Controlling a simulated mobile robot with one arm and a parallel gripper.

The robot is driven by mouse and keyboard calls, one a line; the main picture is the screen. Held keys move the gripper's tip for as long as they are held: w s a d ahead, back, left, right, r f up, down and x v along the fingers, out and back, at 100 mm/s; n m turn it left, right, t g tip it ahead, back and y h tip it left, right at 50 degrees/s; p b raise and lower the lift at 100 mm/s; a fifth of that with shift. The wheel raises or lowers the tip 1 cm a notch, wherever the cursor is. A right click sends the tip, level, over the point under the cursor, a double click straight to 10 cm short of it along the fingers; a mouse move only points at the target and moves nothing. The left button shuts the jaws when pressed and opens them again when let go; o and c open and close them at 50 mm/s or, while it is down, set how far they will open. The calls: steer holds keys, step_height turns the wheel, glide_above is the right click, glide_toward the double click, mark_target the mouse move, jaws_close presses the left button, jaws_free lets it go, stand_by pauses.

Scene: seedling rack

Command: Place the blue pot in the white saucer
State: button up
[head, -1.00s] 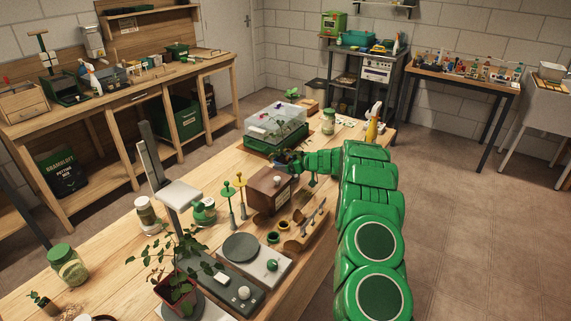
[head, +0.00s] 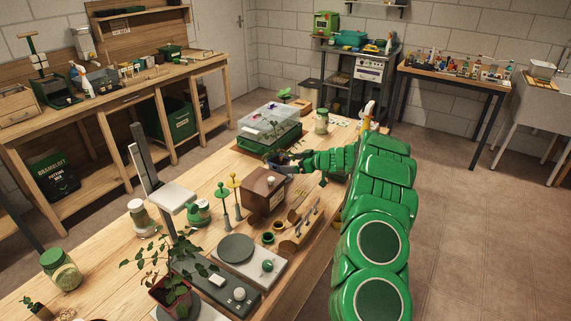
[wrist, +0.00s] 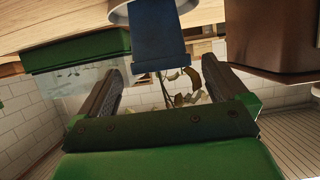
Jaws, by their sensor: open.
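The blue pot (wrist: 158,38) shows in the wrist view, which is upside down, with the bench at the top. Its leafy seedling (wrist: 183,88) hangs toward the picture's bottom. The pot's base overlaps the white saucer (wrist: 188,12), and the pot appears upright in it; the contact itself is not clear. My gripper (wrist: 163,90) is open, one finger on each side in the picture, with the pot in the gap beyond the fingertips. In the head view my gripper (head: 287,166) is low over the bench; the pot there is small and mostly hidden, and the saucer cannot be made out.
A green-based clear propagator (head: 268,138) stands behind my gripper, close to one finger in the wrist view. A brown wooden box (head: 263,192) stands in front, near the other side. A spray bottle (head: 367,115) and a jar (head: 321,121) are farther back.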

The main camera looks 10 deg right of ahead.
steer(key=shift+v, duration=2.4)
steer(key=s+a+r+g+y, duration=0.1)
steer(key=s+a+r+g, duration=0.1)
steer(key=s+a+r, duration=0.5)
steer(key=s+a+r+g+y, duration=0.15)
steer(key=s+a+r, duration=0.3)
steer(key=a, duration=0.45)
steer(key=s+a+r+m+g+h, duration=0.1)
steer(key=s+a+r+g, duration=0.25)
steer(key=s, duration=0.55)
steer(key=s+a+r+g+h, duration=0.25)
steer(key=s+a, duration=0.25)
steer(key=s, duration=0.4)
steer(key=s+d+r+m+g+h, duration=0.1)
steer(key=s+m+h, duration=0.1)
steer(key=s, duration=0.7)
steer(key=s+d+r+m+h, duration=0.1)
steer(key=s, duration=0.9)
steer(key=s+d+m+h, duration=0.2)
steer(key=s+d, duration=0.2)
steer(key=s, duration=0.4)
steer(key=s+d+f+m+h, duration=0.1)
steer(key=s+d+m+h, duration=0.2)
steer(key=s, duration=0.6)
steer(key=shift+d+f+g, duration=0.3)
steer(key=shift+d+g, duration=0.05)
steer(key=shift+d, duration=0.65)
